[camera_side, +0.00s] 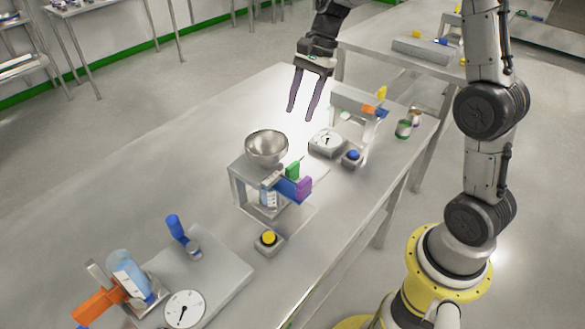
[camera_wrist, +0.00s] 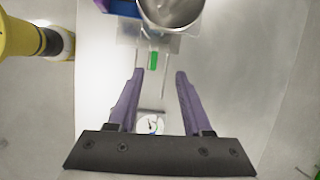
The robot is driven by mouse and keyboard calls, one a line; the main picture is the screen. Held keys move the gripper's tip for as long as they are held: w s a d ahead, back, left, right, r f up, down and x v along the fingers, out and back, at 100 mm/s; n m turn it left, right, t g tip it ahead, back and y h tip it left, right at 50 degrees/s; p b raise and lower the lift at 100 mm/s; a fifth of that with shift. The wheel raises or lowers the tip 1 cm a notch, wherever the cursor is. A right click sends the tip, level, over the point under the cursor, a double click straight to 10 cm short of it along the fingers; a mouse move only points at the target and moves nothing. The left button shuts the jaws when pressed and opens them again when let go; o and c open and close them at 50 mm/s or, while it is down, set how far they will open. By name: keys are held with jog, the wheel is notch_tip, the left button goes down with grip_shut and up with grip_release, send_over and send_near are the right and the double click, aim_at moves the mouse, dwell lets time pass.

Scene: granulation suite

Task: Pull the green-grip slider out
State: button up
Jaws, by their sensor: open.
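The green grip (camera_side: 293,170) of a slider stands at the stand under the metal bowl, beside a blue part (camera_side: 289,188) and a purple grip (camera_side: 304,187). It also shows in the wrist view as a green patch (camera_wrist: 153,60) below the bowl's edge. My gripper (camera_side: 299,114) is open and empty, above and behind the stand, its purple fingers pointing down. In the wrist view the green grip appears between the fingertips of my gripper (camera_wrist: 160,71), but the side view shows them well apart. Most of the slider's body is hidden.
The steel bowl (camera_side: 266,148) sits on the stand (camera_side: 240,190). Near it are a dial scale (camera_side: 327,141), a blue button (camera_side: 352,157) and a yellow button (camera_side: 268,239). A second stand with orange and yellow parts (camera_side: 381,95) is at the right. The table's back left is clear.

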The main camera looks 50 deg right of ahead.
send_near(294, 163)
jog(key=shift+m+g, duration=0.4)
jog(key=x, duration=1.1)
jog(key=shift+w+a+f, duration=0.1)
jog(key=shift+w+f, duration=0.2)
jog(key=shift+w, duration=0.05)
grip_shut()
jog(key=shift+r, duration=0.1)
dwell(0.5)
